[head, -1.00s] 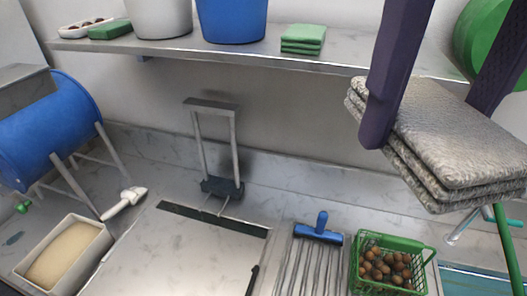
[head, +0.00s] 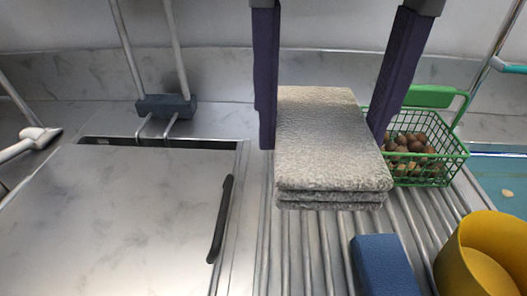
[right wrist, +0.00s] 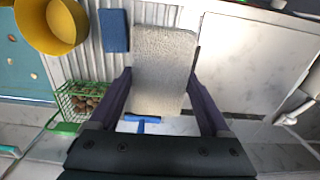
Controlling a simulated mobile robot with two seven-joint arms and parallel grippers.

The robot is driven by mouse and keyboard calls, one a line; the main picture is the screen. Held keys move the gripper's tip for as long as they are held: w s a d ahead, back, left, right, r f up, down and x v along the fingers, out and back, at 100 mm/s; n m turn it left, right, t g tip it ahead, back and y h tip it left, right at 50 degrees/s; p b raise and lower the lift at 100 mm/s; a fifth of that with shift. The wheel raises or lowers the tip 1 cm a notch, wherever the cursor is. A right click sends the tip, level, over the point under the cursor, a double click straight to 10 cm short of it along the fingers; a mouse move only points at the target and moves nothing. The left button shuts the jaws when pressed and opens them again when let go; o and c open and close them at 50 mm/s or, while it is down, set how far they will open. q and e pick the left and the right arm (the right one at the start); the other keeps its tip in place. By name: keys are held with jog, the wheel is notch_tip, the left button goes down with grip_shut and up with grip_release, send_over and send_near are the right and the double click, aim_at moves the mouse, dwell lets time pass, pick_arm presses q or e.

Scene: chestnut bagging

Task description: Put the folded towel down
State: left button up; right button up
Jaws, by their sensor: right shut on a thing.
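The folded towel (head: 325,140) is grey, speckled and stacked in several layers. It also shows in the right wrist view (right wrist: 163,65). My right gripper (head: 322,135) has one purple finger on each side of the towel and is shut on it. In the head view the towel appears in front of the ribbed metal drainer (head: 308,245). I cannot tell whether its underside touches the ribs. My left gripper is not in view.
A green basket of chestnuts (head: 462,150) stands close to the right finger. A blue block (head: 383,265) and a yellow container (head: 470,250) are at the front right. A flat metal panel with a black handle (head: 221,220) lies to the left. A blue-headed tool (right wrist: 142,119) shows in the right wrist view.

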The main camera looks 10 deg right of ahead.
jog(key=shift+a+f+b, duration=0.2)
jog(key=shift+f+b, duration=0.3)
jog(key=shift+f, duration=0.75)
jog(key=b, duration=0.4)
send_over(292, 270)
notch_tip(292, 270, down, 14)
jog(key=shift+f, duration=0.1)
notch_tip(292, 270, down, 5)
jog(key=shift+r+b, duration=0.1)
jog(key=shift+b, duration=0.25)
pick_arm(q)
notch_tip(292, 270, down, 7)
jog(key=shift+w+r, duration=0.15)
pick_arm(e)
jog(key=shift+f, duration=0.25)
jog(key=o, duration=1.3)
